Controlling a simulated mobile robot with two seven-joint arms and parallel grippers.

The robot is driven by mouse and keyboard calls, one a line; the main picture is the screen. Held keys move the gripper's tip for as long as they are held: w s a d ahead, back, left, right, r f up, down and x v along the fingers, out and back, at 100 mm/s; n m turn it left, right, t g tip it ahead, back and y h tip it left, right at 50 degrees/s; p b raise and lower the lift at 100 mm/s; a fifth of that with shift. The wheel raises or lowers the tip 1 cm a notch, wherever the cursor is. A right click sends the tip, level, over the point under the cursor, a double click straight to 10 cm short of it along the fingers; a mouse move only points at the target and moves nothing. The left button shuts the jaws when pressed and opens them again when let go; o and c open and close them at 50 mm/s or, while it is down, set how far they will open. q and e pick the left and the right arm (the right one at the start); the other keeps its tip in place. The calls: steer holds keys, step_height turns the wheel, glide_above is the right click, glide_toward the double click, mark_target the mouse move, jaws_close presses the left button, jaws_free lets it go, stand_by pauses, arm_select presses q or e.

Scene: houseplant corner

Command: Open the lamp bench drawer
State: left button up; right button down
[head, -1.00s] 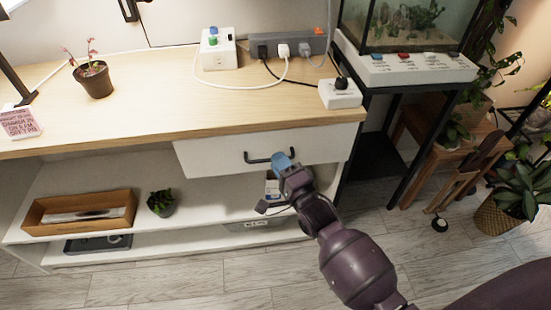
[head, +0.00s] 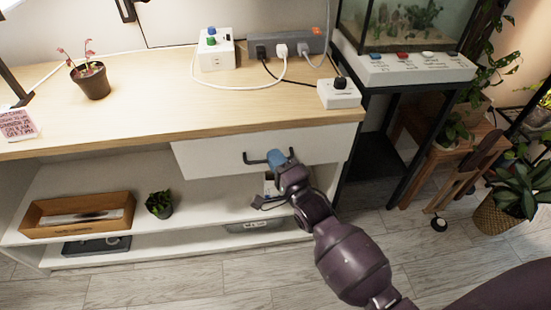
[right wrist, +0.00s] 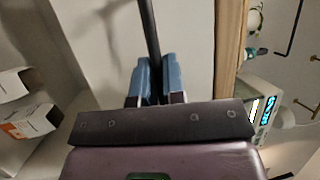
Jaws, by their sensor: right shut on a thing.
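The lamp bench drawer (head: 215,160) is a white front under the right part of the wooden bench top, with a dark bar handle (head: 254,161). I cannot tell from the head view whether it stands slightly out. My right gripper (head: 279,160) has its blue fingertips at the right part of the handle. In the right wrist view, the dark handle bar (right wrist: 149,32) runs down between the two blue fingers (right wrist: 155,80), which are closed on it. The white drawer front (right wrist: 187,35) lies behind them. The fingers hide part of the handle. My left gripper is not in view.
The bench top (head: 140,110) carries a potted plant (head: 90,79), a power strip (head: 290,44) and a white plug box (head: 339,93). A wooden box (head: 78,214) and a small plant (head: 159,204) sit on the shelf below. An aquarium stand is at right.

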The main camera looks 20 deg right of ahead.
arm_select(q)
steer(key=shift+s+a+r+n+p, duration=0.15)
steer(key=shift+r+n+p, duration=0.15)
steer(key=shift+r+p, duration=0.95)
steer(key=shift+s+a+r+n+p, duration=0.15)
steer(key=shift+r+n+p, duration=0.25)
steer(key=shift+p, duration=1.65)
arm_select(e)
steer(key=s+a, duration=0.3)
steer(key=s, duration=1)
steer(key=s+a, duration=0.4)
steer(key=s, duration=0.9)
steer(key=shift+a, duration=0.2)
steer(key=c, duration=1.6)
jaws_free()
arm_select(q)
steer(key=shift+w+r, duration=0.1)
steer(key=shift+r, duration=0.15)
arm_select(e)
steer(key=shift+o, duration=0.4)
steer(key=shift+s, duration=0.1)
